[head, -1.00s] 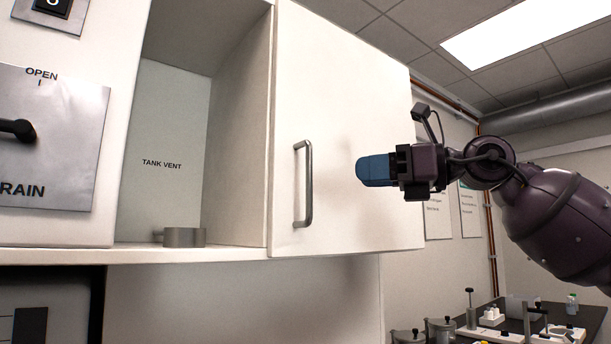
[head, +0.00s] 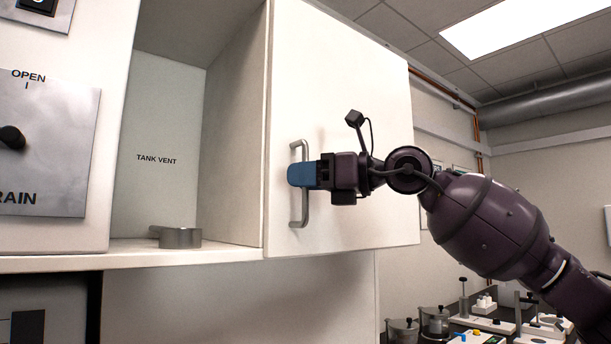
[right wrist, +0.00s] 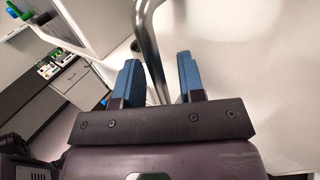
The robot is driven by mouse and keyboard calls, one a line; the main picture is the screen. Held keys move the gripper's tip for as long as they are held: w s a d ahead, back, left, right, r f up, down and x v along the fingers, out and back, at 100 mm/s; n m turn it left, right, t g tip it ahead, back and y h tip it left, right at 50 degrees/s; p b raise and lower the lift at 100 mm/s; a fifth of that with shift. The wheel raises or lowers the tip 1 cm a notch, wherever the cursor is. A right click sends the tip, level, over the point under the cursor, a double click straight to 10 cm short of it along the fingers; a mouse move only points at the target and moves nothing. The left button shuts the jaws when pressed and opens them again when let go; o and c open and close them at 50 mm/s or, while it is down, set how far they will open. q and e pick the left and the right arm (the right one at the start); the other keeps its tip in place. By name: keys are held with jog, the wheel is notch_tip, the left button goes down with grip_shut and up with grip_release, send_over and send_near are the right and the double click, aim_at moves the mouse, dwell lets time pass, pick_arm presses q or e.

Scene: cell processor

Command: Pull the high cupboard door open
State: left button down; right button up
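In the right wrist view, the handle (right wrist: 149,45) runs between the two fingers of my right gripper (right wrist: 159,60). The fingers are apart, with gaps beside the bar. My left gripper is not in view.
Left of the door is an open niche (head: 155,200) marked TANK VENT, with a grey metal fitting (head: 178,238) on its floor. A DRAIN panel (head: 50,150) with a black knob is further left. Below right, a dark bench holds metal pots (head: 435,320) and small labware.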

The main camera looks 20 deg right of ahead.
grip_shut()
